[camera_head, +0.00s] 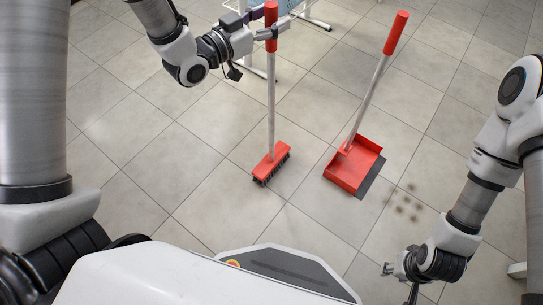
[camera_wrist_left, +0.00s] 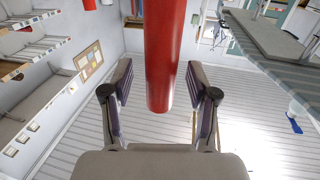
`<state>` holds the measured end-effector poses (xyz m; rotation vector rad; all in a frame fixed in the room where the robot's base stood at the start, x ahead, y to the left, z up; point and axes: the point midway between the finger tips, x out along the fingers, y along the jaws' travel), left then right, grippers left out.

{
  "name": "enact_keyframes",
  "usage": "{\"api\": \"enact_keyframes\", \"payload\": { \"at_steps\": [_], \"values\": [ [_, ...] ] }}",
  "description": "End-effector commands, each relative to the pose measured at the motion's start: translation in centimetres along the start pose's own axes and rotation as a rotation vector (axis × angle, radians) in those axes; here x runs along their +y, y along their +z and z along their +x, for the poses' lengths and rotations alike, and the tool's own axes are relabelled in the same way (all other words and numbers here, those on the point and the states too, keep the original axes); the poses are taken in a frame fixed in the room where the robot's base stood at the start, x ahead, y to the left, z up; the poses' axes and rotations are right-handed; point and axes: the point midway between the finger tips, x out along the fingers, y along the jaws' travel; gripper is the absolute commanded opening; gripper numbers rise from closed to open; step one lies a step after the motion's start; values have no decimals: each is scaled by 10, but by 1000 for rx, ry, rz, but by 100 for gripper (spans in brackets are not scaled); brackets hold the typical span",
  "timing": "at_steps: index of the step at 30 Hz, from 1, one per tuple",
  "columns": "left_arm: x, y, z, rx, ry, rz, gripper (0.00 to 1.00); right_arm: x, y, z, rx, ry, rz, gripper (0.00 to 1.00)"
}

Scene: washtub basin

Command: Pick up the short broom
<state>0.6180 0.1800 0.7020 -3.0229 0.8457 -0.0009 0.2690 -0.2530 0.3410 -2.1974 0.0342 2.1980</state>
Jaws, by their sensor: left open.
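The short broom stands upright on the tiled floor, with a red brush head (camera_head: 271,162) with dark bristles, a grey pole and a red grip (camera_head: 271,12). My left gripper (camera_head: 266,28) is at the grip near the top of the broom. In the left wrist view, the red grip (camera_wrist_left: 167,50) stands between the two open fingers (camera_wrist_left: 160,82), with a gap visible on each side. My right gripper (camera_head: 390,270) is low at the right, away from the broom; its jaw state is unclear.
A red dustpan (camera_head: 350,172) with a long pole and red grip (camera_head: 396,32) stands right of the broom. Several dark dirt spots (camera_head: 404,204) lie beside it. A white-legged table or frame (camera_head: 318,18) is behind the left gripper.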

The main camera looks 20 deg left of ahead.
Motion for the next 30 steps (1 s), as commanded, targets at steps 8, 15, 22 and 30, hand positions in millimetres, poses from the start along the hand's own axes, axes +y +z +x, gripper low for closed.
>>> {"api": "enact_keyframes", "payload": {
  "at_steps": [8, 15, 22, 30],
  "values": [
    [0, 0, 5, 0, -2, -3, 52, 0, 0, 1, 0, 0, 0, 40],
    [0, 0, 5, -1, -1, -2, 0, 0, 0, 1, 0, 0, 0, 40],
    [0, -1, 5, 1, -1, -2, 0, 0, 0, 1, 0, 0, 0, 40],
    [0, -12, 5, 2, -1, -1, 0, 0, 0, -6, 0, 0, 0, 40]
  ]
}}
